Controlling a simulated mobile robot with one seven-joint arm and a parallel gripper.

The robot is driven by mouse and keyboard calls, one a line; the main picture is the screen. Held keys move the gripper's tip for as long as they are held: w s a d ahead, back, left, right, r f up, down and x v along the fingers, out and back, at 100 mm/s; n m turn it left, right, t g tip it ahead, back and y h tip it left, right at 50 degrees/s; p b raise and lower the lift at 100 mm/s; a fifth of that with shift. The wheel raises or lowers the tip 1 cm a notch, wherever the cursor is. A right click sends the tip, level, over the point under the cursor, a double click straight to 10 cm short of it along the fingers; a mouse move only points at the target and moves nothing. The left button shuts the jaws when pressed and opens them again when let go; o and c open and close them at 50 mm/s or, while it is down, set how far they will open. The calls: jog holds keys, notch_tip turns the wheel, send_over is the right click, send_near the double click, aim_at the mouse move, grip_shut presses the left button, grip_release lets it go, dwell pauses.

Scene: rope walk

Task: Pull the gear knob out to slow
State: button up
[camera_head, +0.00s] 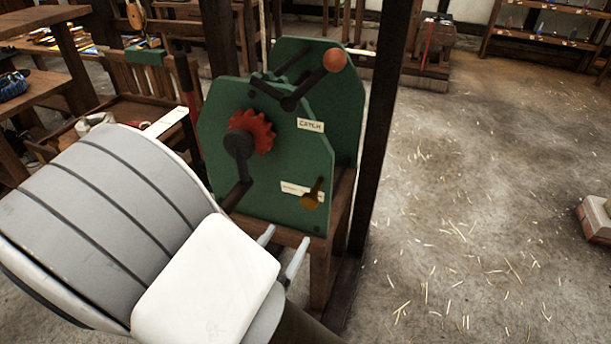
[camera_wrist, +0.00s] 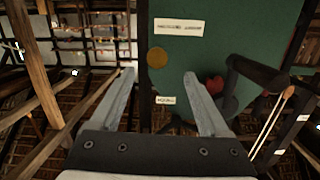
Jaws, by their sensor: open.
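The gear knob appears to be the brass knob (camera_head: 311,199) on the lower right of the green machine's front plate (camera_head: 225,190), beside a small pale label (camera_head: 293,189) with unreadable text. My gripper (camera_head: 283,245) is open and empty, low in front of the plate, left of and below the knob in the head view. In the wrist view the round brass knob (camera_wrist: 158,60) shows just beyond the gap between my open fingertips (camera_wrist: 159,78). I see no contact with it.
A red toothed wheel (camera_head: 251,131) with a dark crank (camera_head: 240,160) is on the plate, left of the knob. Above are a "CATCH" label (camera_head: 310,125) and an orange-knobbed lever (camera_head: 335,60). A dark post (camera_head: 378,130) stands close on the right. Floor farther right is open, with straw.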

aim_at(314, 190)
jog(key=shift+n+t, duration=0.3)
jog(key=shift+t, duration=0.4)
jog(key=x, duration=0.5)
jog(key=b+x, duration=0.1)
jog(key=x, duration=0.4)
jog(key=d+b+x, duration=0.1)
jog(key=x, duration=0.4)
jog(key=shift+w+r, duration=0.15)
grip_shut()
